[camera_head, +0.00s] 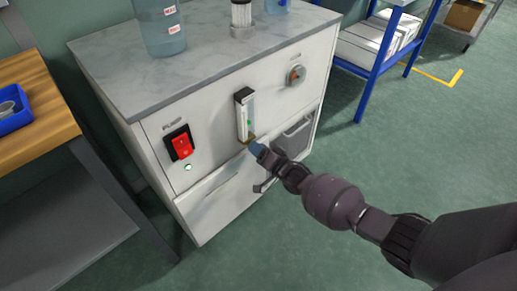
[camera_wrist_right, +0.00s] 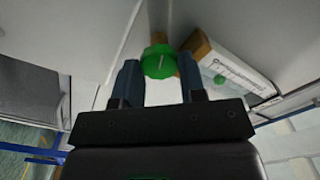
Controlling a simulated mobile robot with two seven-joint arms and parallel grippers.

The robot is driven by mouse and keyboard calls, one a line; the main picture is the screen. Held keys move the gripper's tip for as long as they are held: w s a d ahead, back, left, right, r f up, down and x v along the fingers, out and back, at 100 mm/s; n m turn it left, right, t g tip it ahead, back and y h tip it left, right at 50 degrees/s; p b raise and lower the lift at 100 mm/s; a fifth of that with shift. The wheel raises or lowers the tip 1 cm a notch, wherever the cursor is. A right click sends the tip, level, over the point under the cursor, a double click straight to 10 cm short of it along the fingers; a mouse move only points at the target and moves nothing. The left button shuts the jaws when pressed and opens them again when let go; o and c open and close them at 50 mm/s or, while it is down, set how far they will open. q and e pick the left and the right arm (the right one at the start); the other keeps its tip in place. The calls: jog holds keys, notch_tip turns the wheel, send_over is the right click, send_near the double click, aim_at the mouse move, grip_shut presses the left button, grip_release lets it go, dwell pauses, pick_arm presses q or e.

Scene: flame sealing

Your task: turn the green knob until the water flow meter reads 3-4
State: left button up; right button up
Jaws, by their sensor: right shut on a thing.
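The green knob (camera_wrist_right: 159,60) sits between the two blue fingertips of my right gripper (camera_wrist_right: 158,72) in the right wrist view. My right gripper (camera_head: 256,150) is shut on it, low at the front of the flow meter (camera_head: 246,112). In the head view the gripper hides the knob. The flow meter is a narrow upright clear tube on the white cabinet's front. It also shows in the right wrist view (camera_wrist_right: 238,72), with a green float (camera_wrist_right: 219,79) inside. The scale numbers are too small to read. My left gripper is not in view.
The white cabinet (camera_head: 215,195) has a red PUMP switch (camera_head: 182,146) to the left of the meter and a round dial (camera_head: 296,75) to the upper right. Clear vessels (camera_head: 160,28) stand on its marble top. A wooden-topped bench (camera_head: 40,75) is at left. The floor at right is open.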

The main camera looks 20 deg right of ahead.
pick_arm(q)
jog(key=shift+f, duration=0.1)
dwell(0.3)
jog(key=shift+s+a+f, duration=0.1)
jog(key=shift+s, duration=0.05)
pick_arm(e)
jog(key=o, duration=0.9)
jog(key=shift+s, duration=0.1)
pick_arm(q)
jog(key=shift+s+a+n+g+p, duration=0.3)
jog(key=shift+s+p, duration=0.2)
jog(key=shift+p, duration=0.8)
pick_arm(e)
jog(key=v, duration=1)
jog(key=shift+s, duration=0.35)
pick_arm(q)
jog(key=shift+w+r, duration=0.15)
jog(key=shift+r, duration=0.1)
pick_arm(e)
jog(key=shift+d+r, duration=0.1)
jog(key=shift+d, duration=0.05)
